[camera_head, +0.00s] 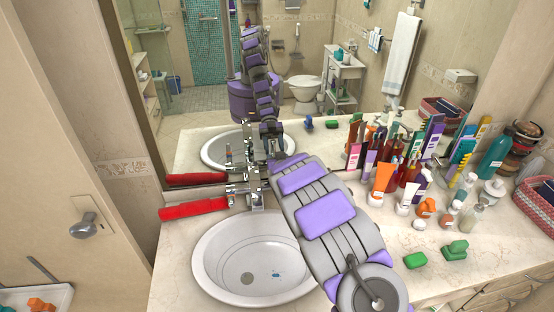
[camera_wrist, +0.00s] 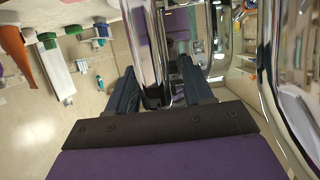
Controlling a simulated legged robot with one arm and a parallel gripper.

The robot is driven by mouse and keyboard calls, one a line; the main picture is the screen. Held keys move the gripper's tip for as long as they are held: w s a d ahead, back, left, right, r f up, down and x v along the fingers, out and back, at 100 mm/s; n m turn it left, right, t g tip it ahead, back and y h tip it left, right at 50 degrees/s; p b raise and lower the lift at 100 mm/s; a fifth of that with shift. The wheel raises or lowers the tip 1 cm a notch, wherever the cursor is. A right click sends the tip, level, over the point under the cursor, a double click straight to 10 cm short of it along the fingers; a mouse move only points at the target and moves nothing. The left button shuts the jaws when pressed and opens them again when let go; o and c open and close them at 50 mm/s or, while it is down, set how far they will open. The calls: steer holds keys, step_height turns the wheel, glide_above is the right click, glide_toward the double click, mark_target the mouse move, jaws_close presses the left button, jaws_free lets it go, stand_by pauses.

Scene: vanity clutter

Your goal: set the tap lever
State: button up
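The chrome tap (camera_head: 257,198) stands at the back rim of the white basin (camera_head: 215,272) in the head view. A long red piece (camera_head: 193,209) lies to its left, with its right end close to the tap's chrome bar; I cannot tell whether it is the lever. My gripper reaches the tap from the right and is mostly hidden behind my arm there. In the wrist view my gripper (camera_wrist: 157,72) has its dark fingers apart on both sides of a chrome part (camera_wrist: 149,40). A gap shows on the right; contact on the left is unclear.
A mirror (camera_head: 300,70) behind the counter reflects the tap and my arm. Bottles, tubes and brushes crowd the counter's right, with an orange tube (camera_head: 383,178) near my arm. A door handle (camera_head: 84,228) is at left.

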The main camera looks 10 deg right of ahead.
steer(key=shift+s, duration=0.1)
steer(key=v, duration=1.7)
steer(key=shift+p, duration=0.4)
